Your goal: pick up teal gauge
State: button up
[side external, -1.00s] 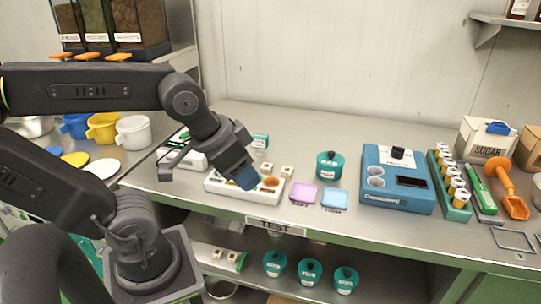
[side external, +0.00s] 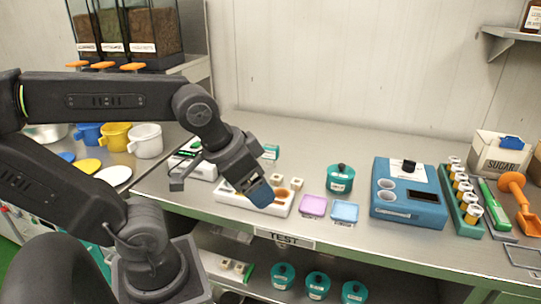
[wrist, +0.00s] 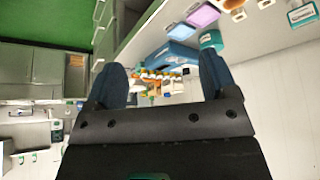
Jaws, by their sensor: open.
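A round teal gauge (side external: 340,178) with a dark knob on top stands upright on the steel table, right of the white tray. In the wrist view a teal round body (wrist: 211,40) shows partly behind the right finger. Several similar teal gauges (side external: 318,285) stand on the lower shelf. My gripper (side external: 256,190) is open and empty, above the white tray and left of the gauge on the table, apart from it. In the wrist view my gripper's (wrist: 165,80) two blue fingers are spread wide with nothing between them.
The white tray (side external: 226,192) lies under my gripper. Purple (side external: 313,206) and light blue (side external: 344,212) pads lie in front of the gauge. A blue device (side external: 412,211) and a green vial rack (side external: 446,206) stand to the right.

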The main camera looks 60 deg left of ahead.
jog(key=shift+o, duration=0.8)
jog(key=n+g+y, duration=0.3)
jog(key=n, duration=0.6)
send_over(270, 146)
jog(key=s+d, duration=0.3)
notch_tip(270, 146, down, 4)
jog(key=x, duration=0.8)
jog(key=shift+w, duration=0.1)
jog(key=shift+t, duration=0.3)
jog(key=shift+x, duration=3.05)
